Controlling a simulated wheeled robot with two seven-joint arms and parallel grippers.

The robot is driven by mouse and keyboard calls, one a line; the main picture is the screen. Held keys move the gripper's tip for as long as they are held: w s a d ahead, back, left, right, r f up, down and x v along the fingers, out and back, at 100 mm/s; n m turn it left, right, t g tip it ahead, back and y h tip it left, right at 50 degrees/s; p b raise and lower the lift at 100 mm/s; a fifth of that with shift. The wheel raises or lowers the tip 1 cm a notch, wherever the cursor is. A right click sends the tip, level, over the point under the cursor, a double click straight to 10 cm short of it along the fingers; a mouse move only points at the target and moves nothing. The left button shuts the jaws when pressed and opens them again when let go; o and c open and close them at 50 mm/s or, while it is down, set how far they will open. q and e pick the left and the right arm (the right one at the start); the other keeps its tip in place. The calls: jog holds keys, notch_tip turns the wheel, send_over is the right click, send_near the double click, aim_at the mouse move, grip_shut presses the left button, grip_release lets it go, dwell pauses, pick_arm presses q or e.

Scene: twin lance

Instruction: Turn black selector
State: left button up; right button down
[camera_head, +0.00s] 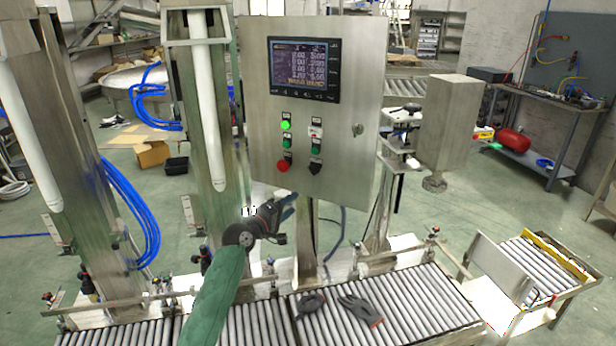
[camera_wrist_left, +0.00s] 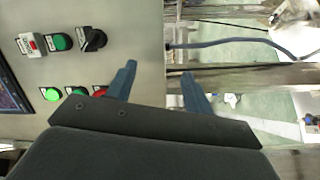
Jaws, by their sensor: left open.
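The black selector (camera_head: 315,168) is a small dark knob at the lower right of the button group on the steel control panel (camera_head: 345,100). It also shows in the left wrist view (camera_wrist_left: 93,39), left of and beyond the fingertips. My left gripper (camera_head: 293,199) is open and empty, below and a little left of the selector, near the panel's lower edge. In the left wrist view its fingers (camera_wrist_left: 158,80) stand apart and do not touch the selector. My right gripper is not in view.
A lit green button (camera_head: 285,125), other buttons and a screen (camera_head: 304,70) share the panel. A roller conveyor (camera_head: 420,300) with dark gloves (camera_head: 360,310) lies below. Steel columns with blue hoses (camera_head: 130,205) stand at the left. A steel box (camera_head: 449,125) hangs right of the panel.

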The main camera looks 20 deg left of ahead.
aim_at(310, 171)
pick_arm(q)
jog(key=s+d+r+n+t+h, duration=0.1)
jog(key=s+d+r+n+h, duration=0.15)
jog(key=r+n, duration=0.45)
jog(key=w+r+n, duration=0.1)
jog(key=w+d+n+p, duration=0.1)
jog(key=w, duration=0.1)
jog(key=w+r+n+t+p, duration=0.1)
jog(key=w+n, duration=0.1)
jog(key=shift+w+d+r, duration=0.1)
jog(key=shift+d+r, duration=0.2)
jog(key=shift+r, duration=0.05)
jog(key=shift+w+d+p, duration=0.25)
jog(key=shift+w+p, duration=0.1)
jog(key=shift+w, duration=0.25)
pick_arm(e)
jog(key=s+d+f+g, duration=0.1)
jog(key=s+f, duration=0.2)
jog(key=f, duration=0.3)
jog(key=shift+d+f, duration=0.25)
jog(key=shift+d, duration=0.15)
pick_arm(q)
jog(key=shift+r, duration=0.1)
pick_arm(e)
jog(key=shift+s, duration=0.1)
pick_arm(q)
jog(key=c, duration=1)
